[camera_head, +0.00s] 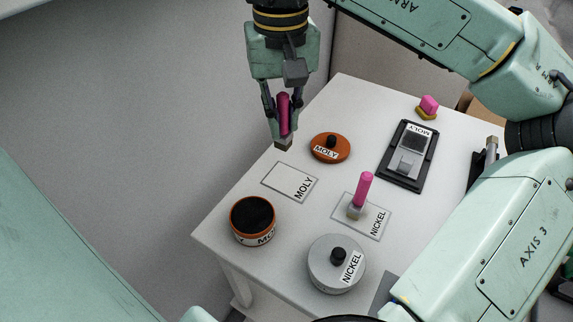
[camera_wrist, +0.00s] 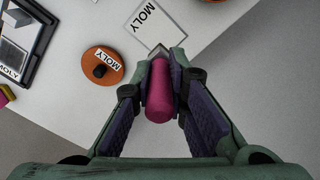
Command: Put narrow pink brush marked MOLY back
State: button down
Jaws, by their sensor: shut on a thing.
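My gripper (camera_head: 283,112) is shut on a narrow pink brush (camera_head: 284,115) above the table's left edge. The brush hangs upright with its grey-brown tip down. In the wrist view the pink handle (camera_wrist: 159,90) sits between the fingers; no label on it can be read. An empty outlined place marked MOLY (camera_head: 290,182) lies on the table, below and to the right of the gripper in the head view. It also shows at the top of the wrist view (camera_wrist: 150,22). A second pink brush (camera_head: 364,188) stands on the outlined place marked NICKEL (camera_head: 375,223).
An open orange pot marked MOLY (camera_head: 240,234) and its orange lid (camera_head: 342,150) flank the MOLY place. A grey NICKEL pot (camera_head: 322,277) has its lid on. A dark tray (camera_head: 388,172) and a pink-and-yellow block (camera_head: 428,106) are farther right.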

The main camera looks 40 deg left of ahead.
aim_at(282, 95)
notch_tip(282, 95, down, 8)
jog(key=shift+r+p, duration=0.1)
jog(key=shift+p, duration=0.5)
jog(key=shift+f, duration=0.35)
jog(key=shift+f+b, duration=0.25)
jog(key=shift+b, duration=0.05)
jog(key=c, duration=1.6)
grip_release()
jog(key=shift+r, duration=0.1)
notch_tip(282, 95, up, 12)
jog(key=shift+s+r+b, duration=0.1)
jog(key=shift+r+b, duration=0.1)
jog(key=shift+b, duration=0.1)
